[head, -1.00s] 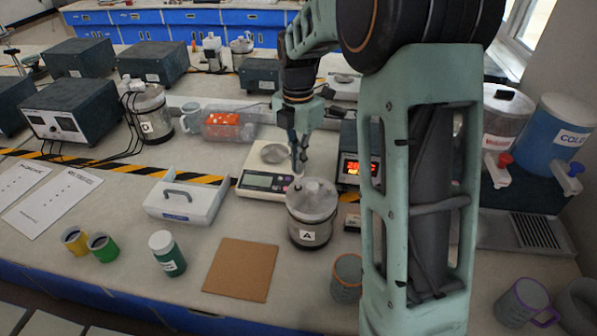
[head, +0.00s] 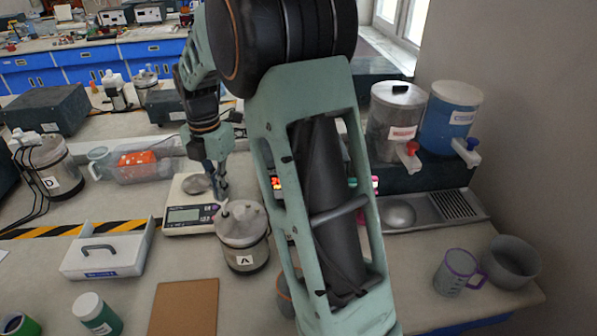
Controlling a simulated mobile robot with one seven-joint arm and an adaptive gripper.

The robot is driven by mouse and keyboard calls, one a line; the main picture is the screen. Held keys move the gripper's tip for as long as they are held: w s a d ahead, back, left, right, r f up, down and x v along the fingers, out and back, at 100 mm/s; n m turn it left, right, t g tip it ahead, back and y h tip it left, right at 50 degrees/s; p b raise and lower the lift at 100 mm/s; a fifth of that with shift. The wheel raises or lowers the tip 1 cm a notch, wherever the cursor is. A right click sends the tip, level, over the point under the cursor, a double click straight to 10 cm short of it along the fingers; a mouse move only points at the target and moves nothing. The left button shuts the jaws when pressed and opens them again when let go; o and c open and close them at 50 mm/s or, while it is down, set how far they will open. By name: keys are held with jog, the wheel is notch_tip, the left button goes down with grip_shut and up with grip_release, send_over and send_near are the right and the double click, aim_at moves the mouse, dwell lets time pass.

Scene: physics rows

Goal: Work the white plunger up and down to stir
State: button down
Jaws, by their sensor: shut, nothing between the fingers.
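The vessel labelled A (head: 246,257) is a steel pot with a pale lid (head: 243,222), standing upright on the bench. A small white piece, which looks like the plunger top (head: 225,208), shows at the lid's left rear edge. My gripper (head: 222,194) points down just above and behind that piece, with its fingers together and empty. I cannot tell whether the fingertips touch it. My arm hides part of the bench right of the vessel.
A scale (head: 183,221) stands close left of the vessel.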

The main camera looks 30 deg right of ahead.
jog(key=shift+f, duration=0.1)
jog(key=shift+f+b, duration=1.2)
jog(key=shift+f, duration=0.65)
jog(key=shift+r+p, duration=1.75)
jog(key=shift+r, duration=0.3)
jog(key=shift+f, duration=0.1)
jog(key=shift+f+b, duration=1.3)
jog(key=shift+f, duration=0.75)
jog(key=shift+r+p, duration=1.7)
jog(key=shift+r, duration=0.4)
